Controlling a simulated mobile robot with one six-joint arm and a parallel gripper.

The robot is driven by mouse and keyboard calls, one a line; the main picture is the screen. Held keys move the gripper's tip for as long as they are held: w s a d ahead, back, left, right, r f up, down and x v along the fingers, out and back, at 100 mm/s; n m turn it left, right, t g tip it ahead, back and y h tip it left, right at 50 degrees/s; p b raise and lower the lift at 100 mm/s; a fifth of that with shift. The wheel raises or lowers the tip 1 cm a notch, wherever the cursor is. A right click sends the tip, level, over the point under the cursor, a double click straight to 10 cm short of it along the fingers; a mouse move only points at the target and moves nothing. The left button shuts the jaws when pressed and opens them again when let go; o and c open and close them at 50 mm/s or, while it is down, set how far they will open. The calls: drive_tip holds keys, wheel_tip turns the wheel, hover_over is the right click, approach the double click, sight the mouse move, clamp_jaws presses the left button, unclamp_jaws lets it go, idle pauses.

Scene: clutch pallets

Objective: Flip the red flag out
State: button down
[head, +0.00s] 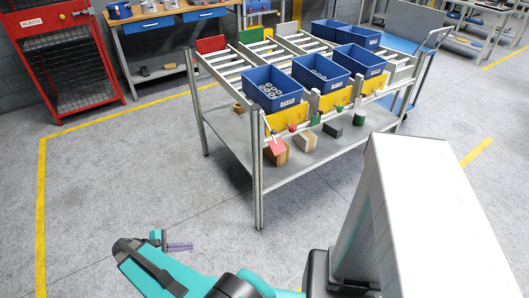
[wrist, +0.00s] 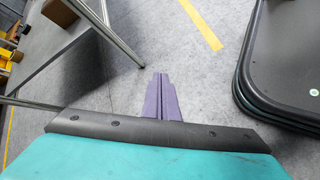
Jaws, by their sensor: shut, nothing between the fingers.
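A small red flag (head: 277,147) hangs tilted at the front left corner of the roller rack (head: 258,190), below a yellow panel. A small green flag (head: 315,119) is farther right along the same front edge. My gripper (head: 181,247) is low at the front left of the head view, well apart from the rack and the flag. Its purple fingers are together and empty in the wrist view (wrist: 162,95). The red flag cannot be made out in the wrist view.
Blue bins (head: 273,89) stand on the rack's rollers. Wooden, black and green blocks lie on its lower shelf (head: 235,131). A rack leg (wrist: 112,38) crosses the wrist view's upper left. A red cage (head: 68,60) stands back left. Grey floor is clear left of the rack.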

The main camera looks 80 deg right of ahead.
sight(273, 133)
drive_tip(key=s+d+r+g+h+b, duration=0.1)
drive_tip(key=s+d+r+b, duration=0.15)
drive_tip(key=d, duration=0.45)
drive_tip(key=s+d+r+m+g+h+b, duration=0.1)
drive_tip(key=d+r+g, duration=0.1)
drive_tip(key=d+r, duration=0.35)
drive_tip(key=s+d+r+g+h+b, duration=0.1)
drive_tip(key=s+d+h+b, duration=0.1)
drive_tip(key=d, duration=0.7)
drive_tip(key=s+d+r+m+g+b, duration=0.1)
drive_tip(key=s+d+r+g+b, duration=0.3)
drive_tip(key=s+d+r, duration=0.5)
wheel_tip(273, 133, up, 3)
drive_tip(key=shift+s+d+r+m+g, duration=0.1)
drive_tip(key=shift+s+d+m+g, duration=0.25)
drive_tip(key=shift+d+g, duration=0.7)
drive_tip(key=shift+s+d, duration=0.2)
drive_tip(key=s+d+r, duration=0.3)
drive_tip(key=s+r, duration=0.2)
drive_tip(key=s, duration=0.4)
drive_tip(key=shift+s+d+p, duration=0.25)
drive_tip(key=shift+s+p, duration=0.05)
drive_tip(key=shift+p, duration=0.05)
